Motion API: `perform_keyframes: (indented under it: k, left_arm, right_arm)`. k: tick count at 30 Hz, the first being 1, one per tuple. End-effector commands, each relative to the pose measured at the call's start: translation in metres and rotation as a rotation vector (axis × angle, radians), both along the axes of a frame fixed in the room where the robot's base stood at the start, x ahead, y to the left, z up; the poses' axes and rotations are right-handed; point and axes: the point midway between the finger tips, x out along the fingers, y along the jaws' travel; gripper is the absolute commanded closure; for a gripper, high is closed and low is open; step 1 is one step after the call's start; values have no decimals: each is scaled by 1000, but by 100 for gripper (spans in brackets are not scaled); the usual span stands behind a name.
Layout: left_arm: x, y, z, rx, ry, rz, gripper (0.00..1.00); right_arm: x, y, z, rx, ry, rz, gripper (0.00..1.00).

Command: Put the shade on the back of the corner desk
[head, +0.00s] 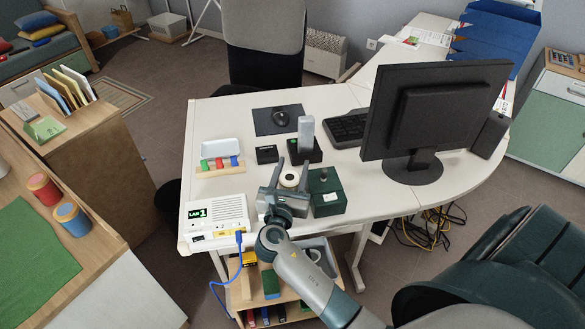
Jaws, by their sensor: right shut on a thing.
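The corner desk (222,118) is white and bends away to the back right. My right gripper (290,175) is over the desk's front part, its fingers pointing away from me. My left gripper is not in view.
A dark green box (326,192) stands close right of the gripper, and a white device (216,219) stands to its left. Behind are a grey upright block (306,132), a black mat (278,119) with a mouse, a keyboard (346,129) and a monitor (437,110). The back left desktop is clear.

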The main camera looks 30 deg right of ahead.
Motion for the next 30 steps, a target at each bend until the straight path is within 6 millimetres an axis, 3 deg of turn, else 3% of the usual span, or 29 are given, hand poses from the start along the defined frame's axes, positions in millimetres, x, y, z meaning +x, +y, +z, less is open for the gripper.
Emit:
perform_keyframes:
  k: [3,4,6,19,30]
  left_arm:
    - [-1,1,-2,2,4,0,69]
    - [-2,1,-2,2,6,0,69]
    - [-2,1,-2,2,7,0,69]
    - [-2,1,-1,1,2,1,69]
    - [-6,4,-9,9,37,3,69]
  right_arm:
    - [0,0,-3,-1,1,0,82]
    - [0,0,-3,0,0,0,50]
    - [0,0,-2,0,0,0,36]
    - [-1,1,0,1,1,0,36]
    - [-34,35,-2,3,1,1,36]
